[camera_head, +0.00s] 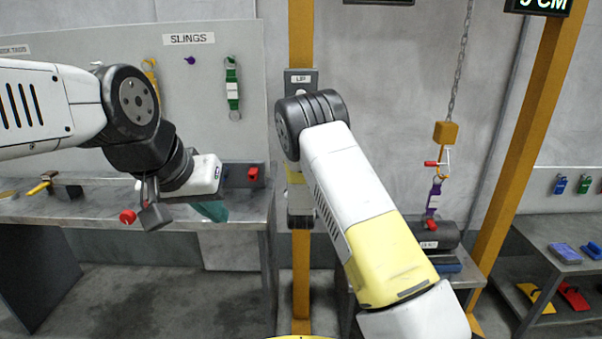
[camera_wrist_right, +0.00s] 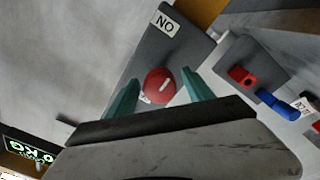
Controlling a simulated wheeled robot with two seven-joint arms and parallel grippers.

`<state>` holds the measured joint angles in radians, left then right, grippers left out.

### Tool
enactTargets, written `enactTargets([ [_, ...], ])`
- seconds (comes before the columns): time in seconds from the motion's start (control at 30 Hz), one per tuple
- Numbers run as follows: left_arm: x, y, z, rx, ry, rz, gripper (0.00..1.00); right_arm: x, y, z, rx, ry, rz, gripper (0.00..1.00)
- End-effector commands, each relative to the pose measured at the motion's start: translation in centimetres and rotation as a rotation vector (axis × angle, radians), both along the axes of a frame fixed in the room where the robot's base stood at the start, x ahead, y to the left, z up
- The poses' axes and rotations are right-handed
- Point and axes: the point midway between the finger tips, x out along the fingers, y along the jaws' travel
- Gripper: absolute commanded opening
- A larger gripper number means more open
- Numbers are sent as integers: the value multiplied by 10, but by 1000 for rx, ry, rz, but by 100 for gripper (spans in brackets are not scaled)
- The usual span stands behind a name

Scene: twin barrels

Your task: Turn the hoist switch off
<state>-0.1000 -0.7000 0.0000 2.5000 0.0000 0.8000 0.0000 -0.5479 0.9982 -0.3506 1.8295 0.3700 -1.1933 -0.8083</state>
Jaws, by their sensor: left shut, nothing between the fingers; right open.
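The hoist switch is a round red knob (camera_wrist_right: 159,87) with a white pointer line, on a grey box (camera_wrist_right: 178,58) in the right wrist view. A label above the knob appears to read ON upside down. The pointer slants toward the upper right there. My right gripper (camera_wrist_right: 161,78) is open, with one teal finger on each side of the knob; I cannot tell whether they touch it. In the head view my right arm hides the knob and most of that gripper. My left gripper (camera_head: 212,211) is shut and empty over the left bench.
The left bench (camera_head: 250,205) carries a red item (camera_head: 253,174) and a yellow-handled tool (camera_head: 40,187). A yellow post (camera_head: 301,265) stands behind my right arm.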

Motion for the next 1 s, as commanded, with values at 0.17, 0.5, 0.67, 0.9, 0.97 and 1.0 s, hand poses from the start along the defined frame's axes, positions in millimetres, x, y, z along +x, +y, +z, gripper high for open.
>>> enactTargets([
  [0.17, 0, 0, 0, 0, 0, 0, 0, -13, 1, -1, 0, 2, 1, 61],
  [0.5, 0, 0, 0, 0, 0, 0, 0, -68, 0, -4, 0, 2, 1, 61],
  [0.67, 0, 0, 0, 0, 0, 0, 0, -77, 0, -4, 0, 0, 0, 61],
  [0.9, 0, 0, 0, 0, 0, 0, 0, -78, 0, -4, 0, 0, 0, 61],
  [0.97, 0, 0, 0, 0, 0, 0, 0, -78, -1, -3, 2, 1, -1, 61],
  [1.0, 0, 0, 0, 0, 0, 0, 0, -77, -2, -1, 9, 5, -2, 61],
])
